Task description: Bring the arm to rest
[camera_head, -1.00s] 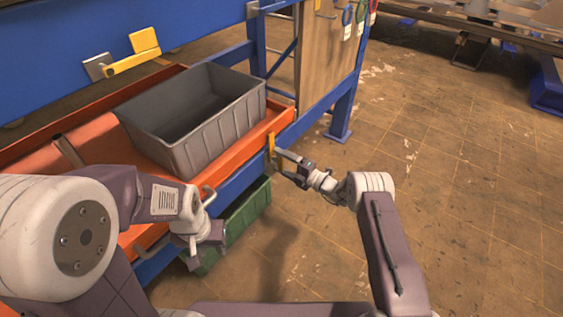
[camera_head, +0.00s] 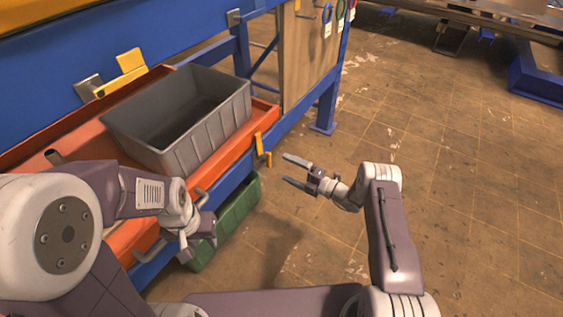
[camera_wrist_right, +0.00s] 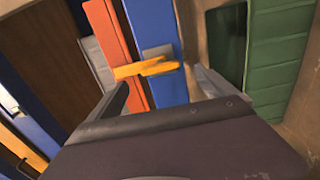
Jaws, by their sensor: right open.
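My right gripper (camera_head: 291,171) is open and empty in the head view, in the air over the floor. It is apart from and to the right of a yellow hook (camera_head: 262,150) on the bench's front edge. In the right wrist view the two fingers of my right gripper (camera_wrist_right: 162,88) stand apart, with the yellow hook (camera_wrist_right: 146,68) beyond them. My left gripper (camera_head: 190,240) hangs low by the bench's front edge, near a metal handle. Its fingers are too small and overlapped to read.
A grey bin (camera_head: 215,128) sits on the orange shelf (camera_head: 258,120) of the blue bench. A green crate (camera_head: 232,215) is below it, close to my left gripper. Tools hang on a board (camera_head: 305,60) at the back. The tiled floor (camera_head: 450,180) to the right is clear.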

